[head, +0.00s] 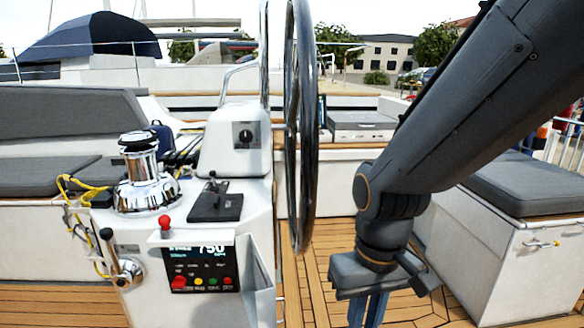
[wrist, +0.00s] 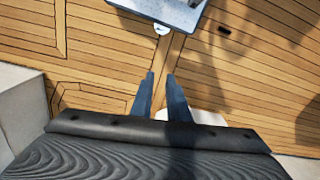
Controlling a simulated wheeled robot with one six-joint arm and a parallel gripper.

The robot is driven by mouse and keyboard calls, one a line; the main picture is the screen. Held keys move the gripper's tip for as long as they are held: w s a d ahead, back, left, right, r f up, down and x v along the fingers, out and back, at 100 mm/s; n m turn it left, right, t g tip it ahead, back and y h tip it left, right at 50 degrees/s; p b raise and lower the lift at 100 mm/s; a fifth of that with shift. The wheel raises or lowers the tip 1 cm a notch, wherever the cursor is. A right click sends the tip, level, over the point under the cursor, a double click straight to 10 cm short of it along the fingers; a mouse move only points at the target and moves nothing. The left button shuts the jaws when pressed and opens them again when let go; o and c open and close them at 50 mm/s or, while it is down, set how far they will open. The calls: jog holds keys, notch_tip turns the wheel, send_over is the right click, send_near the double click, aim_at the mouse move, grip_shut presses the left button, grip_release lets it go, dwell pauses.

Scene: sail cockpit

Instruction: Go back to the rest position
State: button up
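My gripper (wrist: 160,76) shows in the wrist view with two blue-grey fingers apart and nothing between them. It points down over the wooden deck (wrist: 100,40). In the head view my gripper (head: 368,318) hangs at the lower right of the steering wheel, and its fingertips are cut off by the bottom edge. The large steering wheel (head: 302,130) stands edge-on to the left of my arm. No task object is held.
A console (head: 250,195) carries a chrome winch (head: 142,180), a black lever (head: 214,200), a red knob (head: 165,222) and a display panel (head: 202,268). Cushioned benches (head: 525,182) stand at both sides. A dark object (wrist: 225,30) lies on the deck. Open deck lies below my gripper.

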jog(key=s+d+r+m+p, duration=0.1)
jog(key=d+r+m+p, duration=0.1)
jog(key=d+r+p, duration=0.5)
jog(key=r+p, duration=0.1)
jog(key=p, duration=0.2)
jog(key=shift+s+d+r+p, duration=0.2)
jog(key=shift+d+r+p, duration=0.1)
jog(key=shift+r+p, duration=0.1)
jog(key=shift+m, duration=0.3)
